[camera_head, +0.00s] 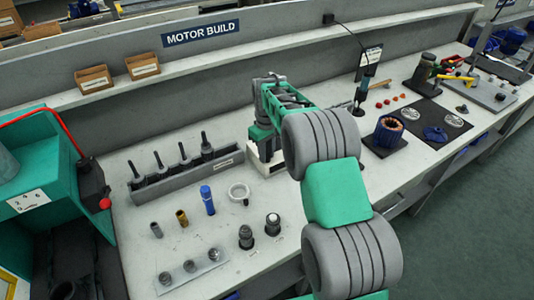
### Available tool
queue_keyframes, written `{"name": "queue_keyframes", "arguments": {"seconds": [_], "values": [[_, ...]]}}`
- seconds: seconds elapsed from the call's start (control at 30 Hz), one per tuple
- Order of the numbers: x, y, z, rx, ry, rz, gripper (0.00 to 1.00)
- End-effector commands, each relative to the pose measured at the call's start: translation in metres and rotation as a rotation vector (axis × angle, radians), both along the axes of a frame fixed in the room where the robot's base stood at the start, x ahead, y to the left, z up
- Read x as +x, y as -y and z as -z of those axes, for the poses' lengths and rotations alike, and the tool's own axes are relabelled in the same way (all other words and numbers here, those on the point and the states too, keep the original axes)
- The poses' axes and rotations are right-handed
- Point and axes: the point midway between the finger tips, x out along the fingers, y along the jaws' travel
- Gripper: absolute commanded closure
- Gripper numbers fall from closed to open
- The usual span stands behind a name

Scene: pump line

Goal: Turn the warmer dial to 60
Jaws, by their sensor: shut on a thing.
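The warmer (262,162) appears to be the white box with a dark front on the bench, left of my arm's large grey joint. My arm reaches over the bench from the lower right, and my gripper (262,132) points down at this box. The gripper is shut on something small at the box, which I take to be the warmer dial. Its fingertips, the dial and its scale are too small and covered to read, so I cannot tell the dial's setting.
A grey rack (186,178) of upright tools stands left of the warmer. A copper-wound stator (389,131) sits on a dark mat to the right. A teal cabinet (50,185) stands far left.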

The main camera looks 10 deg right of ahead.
Motion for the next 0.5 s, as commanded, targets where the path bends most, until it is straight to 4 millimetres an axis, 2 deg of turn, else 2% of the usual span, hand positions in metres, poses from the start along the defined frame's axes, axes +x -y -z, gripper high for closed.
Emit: {"name": "queue_keyframes", "arguments": {"seconds": [0.5], "values": [[0.0004, -0.0002, -0.0006, 0.000, 0.002, -0.071, 1.00]]}}
